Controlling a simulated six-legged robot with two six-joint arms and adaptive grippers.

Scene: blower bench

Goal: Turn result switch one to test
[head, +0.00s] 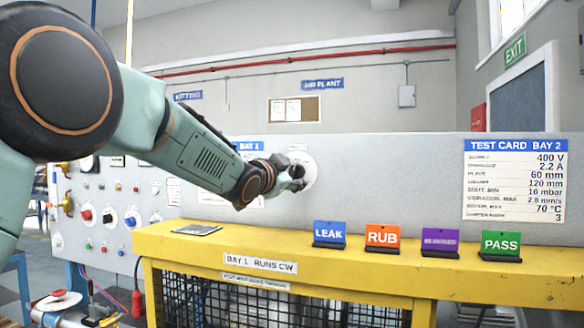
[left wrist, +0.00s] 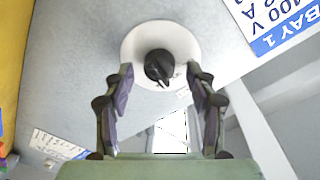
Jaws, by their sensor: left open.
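A black rotary switch knob (left wrist: 158,66) sits on a round white plate (left wrist: 138,40) on the grey panel. In the head view the white plate (head: 309,168) shows behind my left gripper (head: 294,177), which hides most of the knob. In the left wrist view my left gripper (left wrist: 160,75) is open, with one finger on each side of the knob and the knob just beyond the fingertips. Gaps show between the fingers and the knob; I see no contact. The knob's position marks are not readable. My right gripper is not in view.
A yellow bench (head: 390,278) runs below the panel (head: 400,170). LEAK (head: 330,234), RUB (head: 382,237), purple (head: 440,241) and PASS (head: 501,245) signs stand on it. A TEST CARD BAY 2 sheet (head: 515,180) is at right. A control panel (head: 105,215) with knobs is at left.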

